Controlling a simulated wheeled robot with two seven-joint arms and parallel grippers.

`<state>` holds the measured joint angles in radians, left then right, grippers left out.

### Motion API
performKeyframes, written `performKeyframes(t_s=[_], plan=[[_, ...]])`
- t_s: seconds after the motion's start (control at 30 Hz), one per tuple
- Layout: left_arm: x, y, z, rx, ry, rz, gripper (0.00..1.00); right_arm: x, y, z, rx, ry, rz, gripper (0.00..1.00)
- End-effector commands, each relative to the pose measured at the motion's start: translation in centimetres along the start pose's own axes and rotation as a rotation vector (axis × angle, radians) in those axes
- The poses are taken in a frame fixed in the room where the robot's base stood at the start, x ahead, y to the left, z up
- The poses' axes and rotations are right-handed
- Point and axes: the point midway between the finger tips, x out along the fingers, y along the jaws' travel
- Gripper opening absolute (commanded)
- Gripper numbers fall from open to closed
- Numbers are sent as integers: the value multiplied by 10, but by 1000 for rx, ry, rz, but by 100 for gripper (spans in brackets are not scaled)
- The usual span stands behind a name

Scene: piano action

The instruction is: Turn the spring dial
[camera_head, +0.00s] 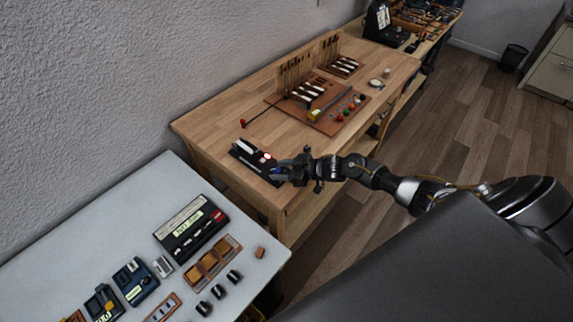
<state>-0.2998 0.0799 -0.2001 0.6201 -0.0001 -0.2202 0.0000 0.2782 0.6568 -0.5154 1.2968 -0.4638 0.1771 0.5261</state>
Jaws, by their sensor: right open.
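A low black device (245,153) with a pale strip and a red-and-white round spot (267,156) sits at the near left corner of the wooden bench. The round spot may be the spring dial; it is too small to tell. My right gripper (281,171) comes in from the right and is open at the right end of the device, close beside the round spot. Its fingers cover part of that end, and I cannot tell whether they touch it. My left gripper is not in view.
The wooden bench (215,118) carries a brown board (328,123) with piano action parts and coloured balls, and a red-tipped rod (262,113). A white table (130,212) at lower left holds a black meter (190,228), trays and small devices. Bare bench lies between the device and board.

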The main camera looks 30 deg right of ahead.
Motion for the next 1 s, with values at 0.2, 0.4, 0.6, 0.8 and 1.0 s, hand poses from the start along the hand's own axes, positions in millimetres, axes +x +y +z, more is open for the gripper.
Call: performKeyframes(t_s=[0.2, 0.4, 0.6, 0.8, 1.0], plan=[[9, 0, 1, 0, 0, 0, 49, -32, 0, 4, -2, -3, -1, 49], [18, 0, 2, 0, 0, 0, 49, -72, -1, 4, -2, -4, -1, 49], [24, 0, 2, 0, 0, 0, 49, -98, 0, 2, 0, -2, 0, 49], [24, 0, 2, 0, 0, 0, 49, -106, 0, 0, -1, 0, 0, 49], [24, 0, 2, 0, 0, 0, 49, -106, 0, 0, 0, 0, 0, 49]])
